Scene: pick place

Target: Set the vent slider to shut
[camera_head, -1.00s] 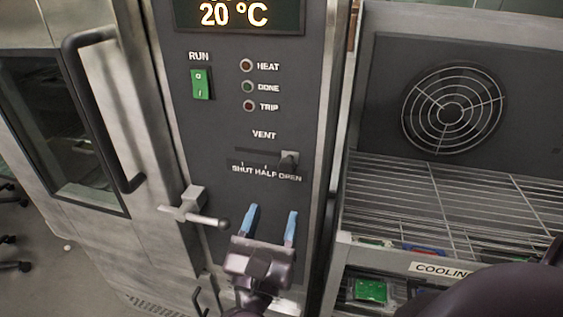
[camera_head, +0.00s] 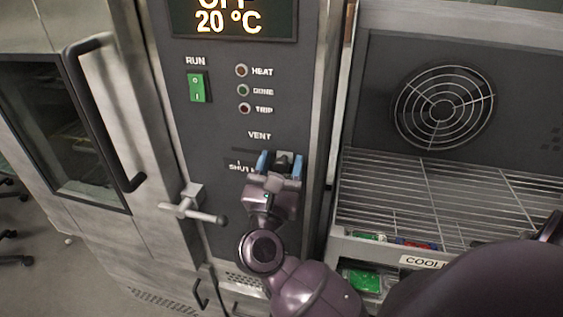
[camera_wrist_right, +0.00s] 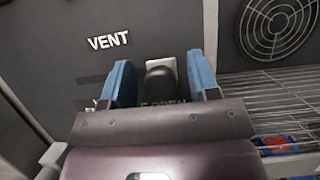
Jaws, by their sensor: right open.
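The vent slider's dark knob (camera_head: 284,160) stands at the right end of its slot, at the open mark, under the VENT label. In the right wrist view the knob (camera_wrist_right: 160,80) sits on a pale plate, with "OPEN" partly covered below it. My right gripper (camera_head: 280,163) is open, with its blue fingers on either side of the knob. In the right wrist view the gripper (camera_wrist_right: 162,82) shows gaps between the knob and the fingers. The HALF and OPEN marks are hidden behind the gripper in the head view. My left gripper is not in view.
A lever handle (camera_head: 192,205) sticks out of the oven front, left of my right arm. Above are the green run switch (camera_head: 198,87) and the display (camera_head: 232,18). At right stands a cooling rack (camera_head: 440,195) with a fan (camera_head: 444,105).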

